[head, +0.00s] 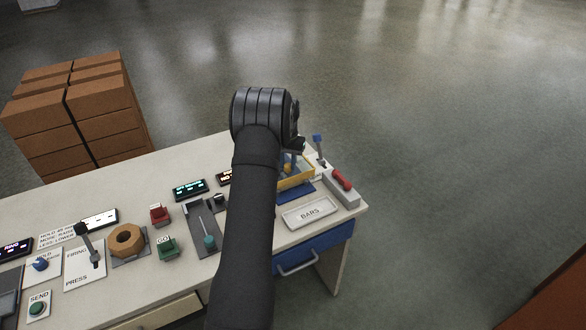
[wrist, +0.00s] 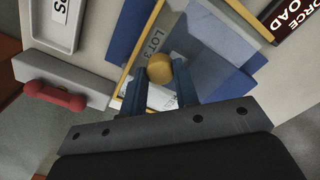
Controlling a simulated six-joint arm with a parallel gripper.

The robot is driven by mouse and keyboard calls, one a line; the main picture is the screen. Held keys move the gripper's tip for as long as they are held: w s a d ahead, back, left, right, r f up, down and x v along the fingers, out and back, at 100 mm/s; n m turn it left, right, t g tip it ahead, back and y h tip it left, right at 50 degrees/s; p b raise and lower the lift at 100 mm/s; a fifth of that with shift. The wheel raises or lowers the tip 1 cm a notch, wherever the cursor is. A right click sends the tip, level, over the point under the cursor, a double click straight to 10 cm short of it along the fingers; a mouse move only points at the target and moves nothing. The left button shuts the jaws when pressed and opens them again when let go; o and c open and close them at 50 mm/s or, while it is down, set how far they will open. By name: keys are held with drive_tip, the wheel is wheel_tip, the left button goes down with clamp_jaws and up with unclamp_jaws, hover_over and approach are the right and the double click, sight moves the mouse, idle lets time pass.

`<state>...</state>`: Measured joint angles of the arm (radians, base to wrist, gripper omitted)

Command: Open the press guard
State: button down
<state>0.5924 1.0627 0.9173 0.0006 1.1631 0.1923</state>
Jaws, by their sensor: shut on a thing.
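The press guard (head: 297,181) is a yellow-edged frame near the right end of the bench, partly hidden behind my arm in the head view. In the wrist view its yellow edge (wrist: 131,50) runs beside a blue surface and a grey plate marked LOT 3 (wrist: 170,38). A round yellow knob (wrist: 160,68) sits between the two dark blue fingers of my gripper (wrist: 160,84), which is shut on it. In the head view the fingertips are mostly hidden by my wrist. How far the guard stands open cannot be told.
A blue-topped lever (head: 319,148) stands just behind. Levers, buttons and displays fill the bench to the left. Brown boxes (head: 80,110) stand beyond the bench.

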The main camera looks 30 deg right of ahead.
drive_tip(key=w, duration=0.7)
drive_tip(key=shift+w+d+r, duration=0.1)
drive_tip(key=shift+w, duration=0.2)
drive_tip(key=c, duration=1.1)
unclamp_jaws()
wheel_tip(320, 180, up, 17)
drive_tip(key=shift+r, duration=0.15)
wheel_tip(320, 180, down, 18)
drive_tip(key=shift+r, duration=0.2)
